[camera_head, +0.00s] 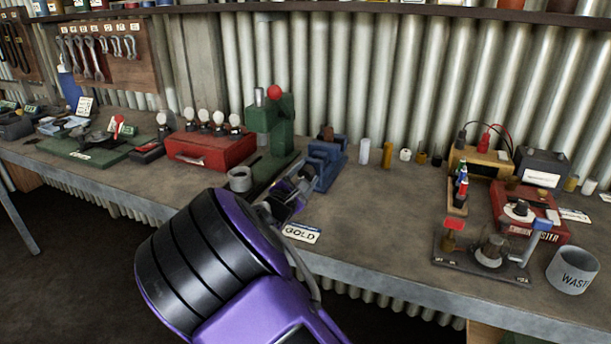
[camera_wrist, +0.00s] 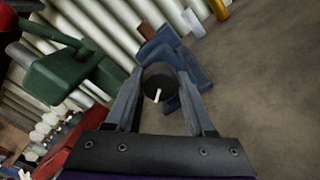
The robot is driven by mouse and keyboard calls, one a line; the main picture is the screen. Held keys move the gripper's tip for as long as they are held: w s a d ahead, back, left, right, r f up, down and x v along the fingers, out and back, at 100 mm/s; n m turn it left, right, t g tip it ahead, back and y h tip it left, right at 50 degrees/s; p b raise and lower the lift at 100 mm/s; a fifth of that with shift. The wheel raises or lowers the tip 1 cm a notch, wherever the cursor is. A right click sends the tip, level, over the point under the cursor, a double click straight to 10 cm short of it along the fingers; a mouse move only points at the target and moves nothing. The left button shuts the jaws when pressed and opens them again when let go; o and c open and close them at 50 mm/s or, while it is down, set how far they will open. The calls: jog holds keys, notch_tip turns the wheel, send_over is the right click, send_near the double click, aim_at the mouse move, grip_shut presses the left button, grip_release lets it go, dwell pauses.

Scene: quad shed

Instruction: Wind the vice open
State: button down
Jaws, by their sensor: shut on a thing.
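The blue vice (camera_head: 325,163) stands on the bench near its front edge; its blue body also shows beyond my fingers in the wrist view (camera_wrist: 188,62). A dark round knob (camera_wrist: 157,80) with a white mark on its face is at the near end of the vice. My gripper (camera_wrist: 160,88) has one finger on each side of this knob and is shut on it. In the head view my gripper (camera_head: 290,190) is in front of the vice, and my arm partly hides the knob. The opening between the vice jaws cannot be made out clearly.
A green press (camera_head: 268,130) with a red ball stands left of the vice, with a grey cup (camera_head: 240,179) near its base. A GOLD label (camera_head: 301,233) lies at the bench's front edge. The bench right of the vice is mostly clear up to a dark fixture (camera_head: 480,262).

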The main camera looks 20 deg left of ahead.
jog(key=n+p, duration=0.2)
jog(key=n, duration=0.1)
jog(key=shift+r+p, duration=0.15)
jog(key=shift+p, duration=0.2)
jog(key=n+p, duration=0.3)
jog(key=n, duration=0.1)
jog(key=shift+n+p, duration=0.3)
jog(key=shift+p, duration=0.05)
jog(key=n+p, duration=0.3)
jog(key=n, duration=0.1)
jog(key=shift+n+p, duration=0.55)
jog(key=shift+n, duration=0.35)
jog(key=shift+f, duration=0.25)
jog(key=shift+c, duration=1.3)
grip_release()
jog(key=shift+r, duration=0.1)
